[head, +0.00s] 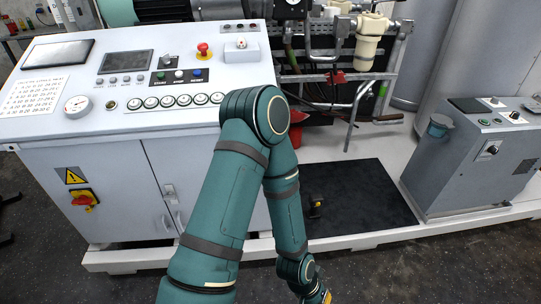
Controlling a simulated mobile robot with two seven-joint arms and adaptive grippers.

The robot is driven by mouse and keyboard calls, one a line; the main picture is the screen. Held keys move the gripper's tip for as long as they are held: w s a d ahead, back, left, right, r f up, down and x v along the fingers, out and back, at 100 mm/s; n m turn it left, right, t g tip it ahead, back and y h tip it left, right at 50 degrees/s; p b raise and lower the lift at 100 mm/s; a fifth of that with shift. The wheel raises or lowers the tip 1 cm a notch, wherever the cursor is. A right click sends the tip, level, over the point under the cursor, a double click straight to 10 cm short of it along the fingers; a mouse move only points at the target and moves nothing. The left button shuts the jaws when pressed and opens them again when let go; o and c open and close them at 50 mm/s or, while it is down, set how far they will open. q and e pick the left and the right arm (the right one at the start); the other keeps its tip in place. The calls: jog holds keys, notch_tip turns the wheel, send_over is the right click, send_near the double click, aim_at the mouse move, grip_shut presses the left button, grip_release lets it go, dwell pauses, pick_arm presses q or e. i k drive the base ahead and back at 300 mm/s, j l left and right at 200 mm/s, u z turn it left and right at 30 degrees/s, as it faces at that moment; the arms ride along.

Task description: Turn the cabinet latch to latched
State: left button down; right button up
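The grey-white control cabinet (110,165) fills the left of the head view. Its front has two doors with a seam between them. A small latch plate (169,190) sits by this seam, with door handles (166,223) just below it. The latch is too small to read its position. One of my teal arms rises from the bottom edge, bends at an elbow in front of the cabinet's right end, and runs back down. Its wrist reaches the bottom edge, right of the cabinet.
A red-and-yellow rotary switch (84,200) is on the left door, below a warning sign (72,176). A red mushroom button (204,49) stands on the sloped panel. A black mat (360,200) and a grey control box (465,165) lie to the right. Dark floor is clear in front.

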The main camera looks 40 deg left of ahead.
aim_at(170, 197)
jog(key=u, duration=1.7)
